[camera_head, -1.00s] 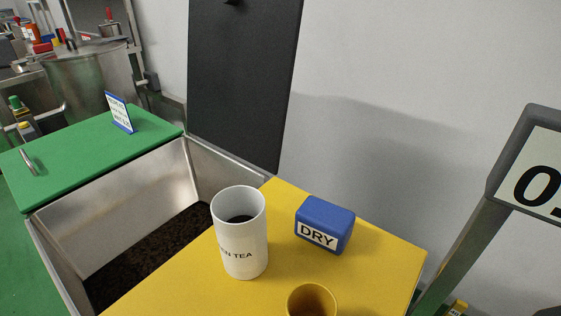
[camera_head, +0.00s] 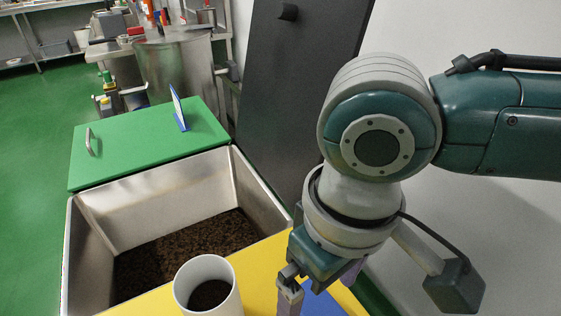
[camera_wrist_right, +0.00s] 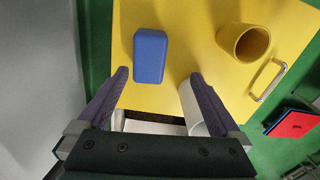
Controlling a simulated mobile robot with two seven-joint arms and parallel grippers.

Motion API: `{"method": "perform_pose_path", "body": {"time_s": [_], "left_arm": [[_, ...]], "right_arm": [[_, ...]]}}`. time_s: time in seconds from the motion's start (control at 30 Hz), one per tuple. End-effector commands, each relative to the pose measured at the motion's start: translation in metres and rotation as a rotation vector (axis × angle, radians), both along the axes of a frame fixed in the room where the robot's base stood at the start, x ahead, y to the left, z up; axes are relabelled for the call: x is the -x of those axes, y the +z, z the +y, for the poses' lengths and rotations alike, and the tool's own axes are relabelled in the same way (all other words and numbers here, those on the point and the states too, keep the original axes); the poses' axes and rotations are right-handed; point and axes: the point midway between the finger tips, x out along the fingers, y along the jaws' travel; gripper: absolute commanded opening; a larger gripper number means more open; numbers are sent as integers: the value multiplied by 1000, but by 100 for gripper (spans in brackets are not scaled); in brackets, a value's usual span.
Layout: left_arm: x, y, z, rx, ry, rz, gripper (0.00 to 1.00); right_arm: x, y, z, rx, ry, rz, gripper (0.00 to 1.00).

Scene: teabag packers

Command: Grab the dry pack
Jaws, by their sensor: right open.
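The dry pack is a blue block (camera_wrist_right: 150,56) with rounded edges, lying on the yellow top (camera_wrist_right: 185,25) in the right wrist view. In the head view only a blue patch (camera_head: 345,299) shows beside my right gripper, at the bottom edge; its label is hidden. My right gripper (camera_wrist_right: 160,78) is open and empty. In the wrist view its two purple fingers point toward the pack, which appears just beyond and between the fingertips. I cannot tell the exact height gap. My left gripper is not in view.
A white cylinder (camera_head: 208,289) with dark contents stands left of the right gripper; its side shows close to one finger in the wrist view (camera_wrist_right: 190,104). A yellow cup (camera_wrist_right: 262,41) stands right of the pack. A steel bin (camera_head: 106,207) of dark tea lies left.

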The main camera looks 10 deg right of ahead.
Motion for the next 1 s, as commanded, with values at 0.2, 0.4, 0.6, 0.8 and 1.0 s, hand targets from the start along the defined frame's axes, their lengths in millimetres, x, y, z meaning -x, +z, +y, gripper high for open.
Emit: {"method": "perform_pose_path", "body": {"time_s": [0.2, 0.4, 0.6, 0.8, 1.0], "left_arm": [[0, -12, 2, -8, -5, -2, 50], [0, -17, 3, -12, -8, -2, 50], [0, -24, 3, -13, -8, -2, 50], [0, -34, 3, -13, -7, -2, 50], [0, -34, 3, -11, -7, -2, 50]], "right_arm": [[-10, -24, -16, 46, -41, 4, 100], [-10, -50, -15, 44, -38, 3, 100], [-11, -72, -13, 45, -36, 1, 100], [-11, -101, -12, 45, -37, 3, 100], [-11, -104, -11, 43, -36, 2, 100]]}}
